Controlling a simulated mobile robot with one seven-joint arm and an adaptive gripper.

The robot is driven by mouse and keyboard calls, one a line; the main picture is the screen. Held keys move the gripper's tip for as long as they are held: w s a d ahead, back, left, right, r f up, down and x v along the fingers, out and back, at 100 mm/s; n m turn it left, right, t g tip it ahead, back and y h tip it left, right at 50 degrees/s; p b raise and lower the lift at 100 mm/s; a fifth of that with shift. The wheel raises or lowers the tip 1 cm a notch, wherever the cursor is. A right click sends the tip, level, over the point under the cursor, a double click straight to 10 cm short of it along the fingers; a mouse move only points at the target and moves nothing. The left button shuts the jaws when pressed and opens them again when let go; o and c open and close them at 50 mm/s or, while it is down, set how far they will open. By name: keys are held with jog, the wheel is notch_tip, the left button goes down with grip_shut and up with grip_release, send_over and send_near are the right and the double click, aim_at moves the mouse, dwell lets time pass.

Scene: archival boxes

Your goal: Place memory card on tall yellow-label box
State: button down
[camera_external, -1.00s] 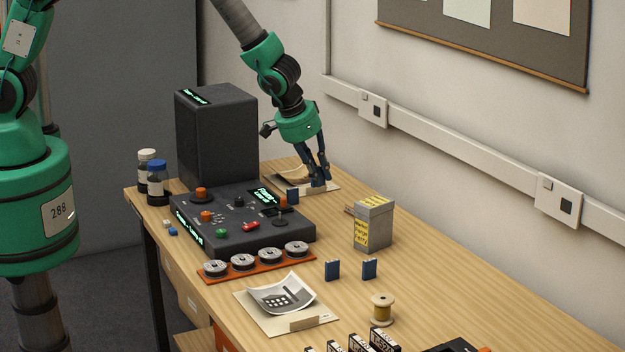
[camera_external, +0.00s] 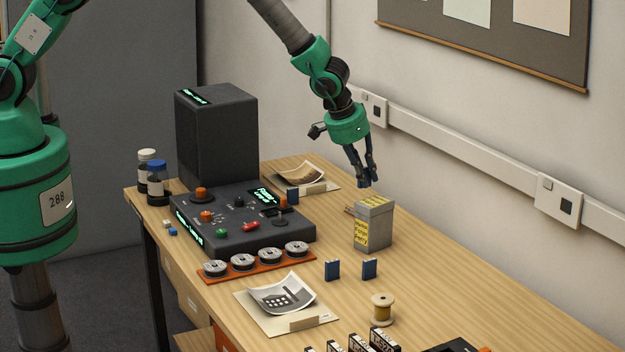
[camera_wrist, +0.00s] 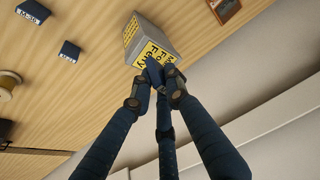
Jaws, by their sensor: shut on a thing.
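My gripper (camera_external: 366,184) is shut above the grey box with yellow labels (camera_external: 373,228). It is slightly left of the box top in the external view, with a small gap below it. The wrist view shows the fingers (camera_wrist: 162,74) closed together in front of the box (camera_wrist: 156,38). A small dark blue piece, apparently the memory card (camera_wrist: 154,72), is between the fingertips and mostly hidden by them. The box stands upright on the table, and its top looks clear.
A thread spool (camera_external: 382,309) stands nearer. The wall is to the right.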

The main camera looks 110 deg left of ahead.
jog(key=shift+w+a+f, duration=0.1)
jog(key=shift+w+a, duration=0.25)
jog(key=shift+w, duration=0.3)
jog(key=shift+w+a+f, duration=0.1)
jog(key=shift+w+a, duration=0.2)
jog(key=shift+w, duration=0.35)
jog(key=shift+f+p, duration=0.6)
jog(key=shift+f, duration=1.1)
jog(key=shift+f, duration=0.15)
jog(key=c, duration=2)
grip_release()
jog(key=shift+r, duration=0.2)
